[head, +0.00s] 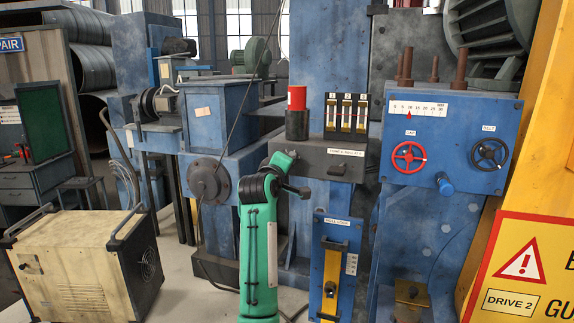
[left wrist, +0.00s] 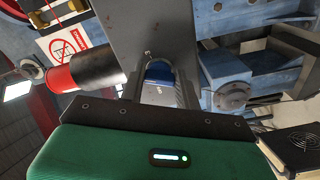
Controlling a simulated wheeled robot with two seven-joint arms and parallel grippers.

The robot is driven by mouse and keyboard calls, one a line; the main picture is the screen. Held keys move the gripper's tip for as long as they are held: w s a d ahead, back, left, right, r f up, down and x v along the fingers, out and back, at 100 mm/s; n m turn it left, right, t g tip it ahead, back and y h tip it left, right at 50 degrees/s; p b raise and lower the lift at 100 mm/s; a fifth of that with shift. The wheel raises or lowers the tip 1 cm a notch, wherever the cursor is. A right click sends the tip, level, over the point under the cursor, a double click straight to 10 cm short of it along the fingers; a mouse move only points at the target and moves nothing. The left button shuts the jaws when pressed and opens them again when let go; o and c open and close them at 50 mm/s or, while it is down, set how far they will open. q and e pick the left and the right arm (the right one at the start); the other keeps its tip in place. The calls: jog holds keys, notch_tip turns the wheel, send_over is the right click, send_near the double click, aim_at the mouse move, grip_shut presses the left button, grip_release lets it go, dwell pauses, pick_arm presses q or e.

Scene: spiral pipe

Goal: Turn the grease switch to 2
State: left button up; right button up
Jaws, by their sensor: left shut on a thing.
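My left gripper (head: 284,172) is in front of the left end of a dark grey box (head: 335,157) in the head view. In the left wrist view the gripper (left wrist: 162,92) is shut on a blue knob (left wrist: 158,74), which sits between its two fingers against the grey box face (left wrist: 160,25). I take this knob to be the grease switch. A small white mark shows on the box just above it. The knob is hidden behind the gripper in the head view, and I cannot read its setting. My right gripper is in neither view.
A red-topped cylinder (head: 297,98) and a numbered gauge block (head: 347,115) stand on the box. To the right, a blue panel (head: 455,110) carries a red handwheel (head: 408,157) and a black handwheel (head: 490,153). A cream wheeled unit (head: 85,262) stands at the left.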

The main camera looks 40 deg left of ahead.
pick_arm(q)
jog(key=o, duration=1)
jog(key=shift+f, duration=0.1)
jog(key=shift+s, duration=0.1)
jog(key=b+v, duration=0.6)
jog(key=v, duration=0.7)
jog(key=shift+s+d, duration=0.15)
jog(key=shift+s, duration=0.1)
